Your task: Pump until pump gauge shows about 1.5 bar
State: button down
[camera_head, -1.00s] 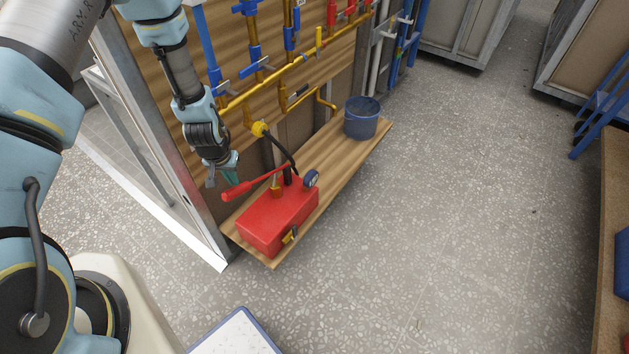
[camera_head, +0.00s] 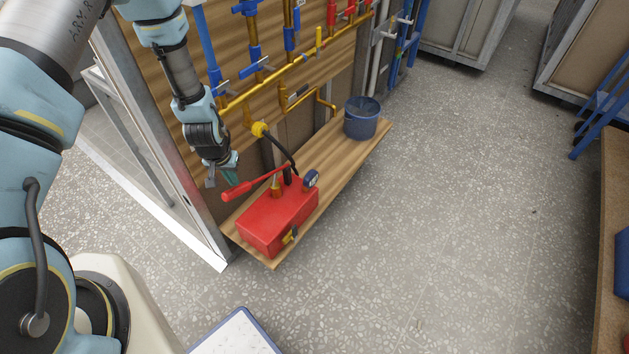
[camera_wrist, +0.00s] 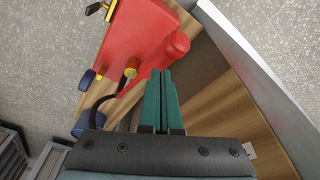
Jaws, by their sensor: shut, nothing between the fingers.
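The red test pump (camera_head: 278,218) stands on a wooden board in the head view; its red body also shows at the top of the wrist view (camera_wrist: 135,40). Its red lever handle (camera_head: 238,191) slopes down to the left from the pump, and in the wrist view the lever's thick grip (camera_wrist: 177,46) lies just beyond my fingertips. The round gauge (camera_head: 311,178) is on the pump's right; its reading is too small to make out. My gripper (camera_head: 226,178) is shut and empty, its green fingers (camera_wrist: 159,80) together just above the lever's end. I cannot tell whether they touch it.
A black hose runs from the pump to a yellow fitting (camera_head: 260,129) on the pipework. A blue bucket (camera_head: 362,118) stands farther along the wooden board (camera_head: 340,158). A metal-framed panel edge (camera_head: 190,180) rises close left of my gripper.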

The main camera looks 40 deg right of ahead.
aim_at(236, 188)
dwell(0.4)
jog(key=b+x, duration=0.3)
jog(key=x, duration=0.1)
jog(key=shift+s+a+f, duration=0.2)
jog(key=shift+s+a, duration=0.05)
jog(key=shift+s, duration=0.05)
jog(key=shift+w+d+p+v, duration=0.1)
jog(key=shift+p+v, duration=0.3)
jog(key=shift+v, duration=0.35)
jog(key=shift+w+d+p+v, duration=0.15)
jog(key=shift+p+v, duration=0.3)
jog(key=shift+v, duration=0.25)
jog(key=shift+w+d+p+v, duration=0.1)
jog(key=shift+p+v, duration=0.3)
jog(key=shift+v, duration=0.35)
jog(key=shift+r, duration=0.15)
